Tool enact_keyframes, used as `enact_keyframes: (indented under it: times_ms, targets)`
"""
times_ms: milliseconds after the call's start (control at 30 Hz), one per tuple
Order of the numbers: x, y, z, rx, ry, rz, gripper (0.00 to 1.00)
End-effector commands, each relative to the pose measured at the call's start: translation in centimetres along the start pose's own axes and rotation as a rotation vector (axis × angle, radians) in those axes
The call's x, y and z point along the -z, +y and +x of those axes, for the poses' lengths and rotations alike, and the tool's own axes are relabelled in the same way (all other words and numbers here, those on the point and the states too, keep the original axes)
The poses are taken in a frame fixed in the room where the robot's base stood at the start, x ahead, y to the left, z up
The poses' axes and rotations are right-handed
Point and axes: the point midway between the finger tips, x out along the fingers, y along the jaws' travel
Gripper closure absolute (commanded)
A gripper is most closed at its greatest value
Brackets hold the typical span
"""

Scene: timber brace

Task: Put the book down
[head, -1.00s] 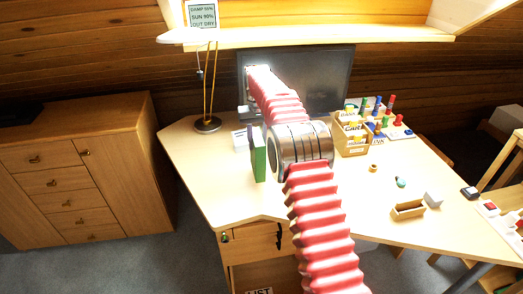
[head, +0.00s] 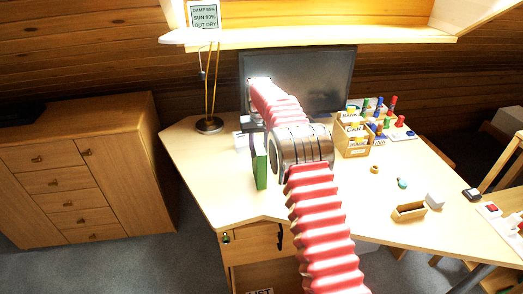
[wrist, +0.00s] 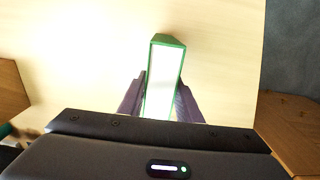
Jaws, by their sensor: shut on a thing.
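The green book (head: 260,163) stands upright over the left part of the desk (head: 215,165) in the head view, just left of my arm's grey joint. In the wrist view the book (wrist: 163,78) shows white page edges inside a green cover, held between the two dark fingers of my gripper (wrist: 161,100). My gripper is shut on it. The fingers are hidden behind the arm in the head view. I cannot tell whether the book's lower edge touches the desk.
A lamp (head: 209,124) and a monitor (head: 320,80) stand at the back. The desk's front left is clear.

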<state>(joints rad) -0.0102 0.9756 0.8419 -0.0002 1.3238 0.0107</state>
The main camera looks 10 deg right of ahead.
Motion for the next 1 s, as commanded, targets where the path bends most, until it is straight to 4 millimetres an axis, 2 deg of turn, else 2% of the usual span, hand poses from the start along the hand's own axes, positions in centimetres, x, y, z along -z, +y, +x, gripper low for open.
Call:
enact_keyframes:
  times_ms: [33, 67, 300, 667, 867, 1000]
  targets:
    - [0.0, 0.0, 0.1, 0.000, 0.001, 0.000, 1.00]
    - [0.0, 0.0, 0.1, 0.000, 0.000, 0.000, 0.67]
    - [0.0, 0.0, 0.1, 0.000, -0.001, 0.000, 0.50]
    - [0.0, 0.0, -0.3, 0.000, 0.000, 0.000, 0.50]
    - [0.1, 0.0, -2.5, 0.000, 0.002, 0.000, 0.50]
    - [0.1, 0.0, -4.8, 0.000, 0.003, 0.000, 0.50]
